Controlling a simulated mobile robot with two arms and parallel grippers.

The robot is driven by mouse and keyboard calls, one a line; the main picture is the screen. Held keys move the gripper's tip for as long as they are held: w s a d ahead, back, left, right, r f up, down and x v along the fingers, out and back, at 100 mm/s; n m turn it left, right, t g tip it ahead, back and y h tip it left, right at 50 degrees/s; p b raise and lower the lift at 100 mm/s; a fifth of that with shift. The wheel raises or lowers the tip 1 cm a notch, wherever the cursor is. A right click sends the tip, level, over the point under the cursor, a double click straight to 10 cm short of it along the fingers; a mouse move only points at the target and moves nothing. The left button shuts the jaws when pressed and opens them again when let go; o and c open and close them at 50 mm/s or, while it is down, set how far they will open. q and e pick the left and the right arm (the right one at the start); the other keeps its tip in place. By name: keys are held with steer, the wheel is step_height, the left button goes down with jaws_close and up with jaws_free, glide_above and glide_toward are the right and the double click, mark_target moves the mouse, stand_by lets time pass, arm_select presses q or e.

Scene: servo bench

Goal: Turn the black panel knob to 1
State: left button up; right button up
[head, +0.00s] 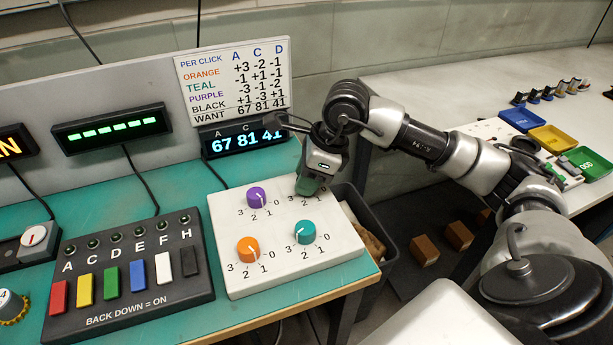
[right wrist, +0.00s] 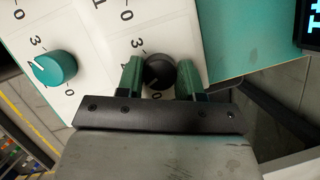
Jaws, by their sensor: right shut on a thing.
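The black panel knob (right wrist: 159,72) is round and sits between the green fingers of my right gripper (right wrist: 160,78) in the right wrist view. Its pointer is hard to make out. In the head view my right gripper (head: 308,187) comes down on the back right of the white knob panel (head: 285,270) and hides the black knob. The gripper is shut on it. Printed digits around the knob are partly covered by the fingers. My left gripper is not in view.
The panel also carries purple (head: 257,197), orange (head: 248,249) and teal (head: 305,232) knobs close by. A display (head: 243,142) reads 67 81 41, matching the WANT row of the sign (head: 233,75) above. A switch box (head: 130,275) stands left. A dark bin (head: 372,225) is beside the bench.

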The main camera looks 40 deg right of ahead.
steer(key=o, duration=0.9)
steer(key=v, duration=1.1)
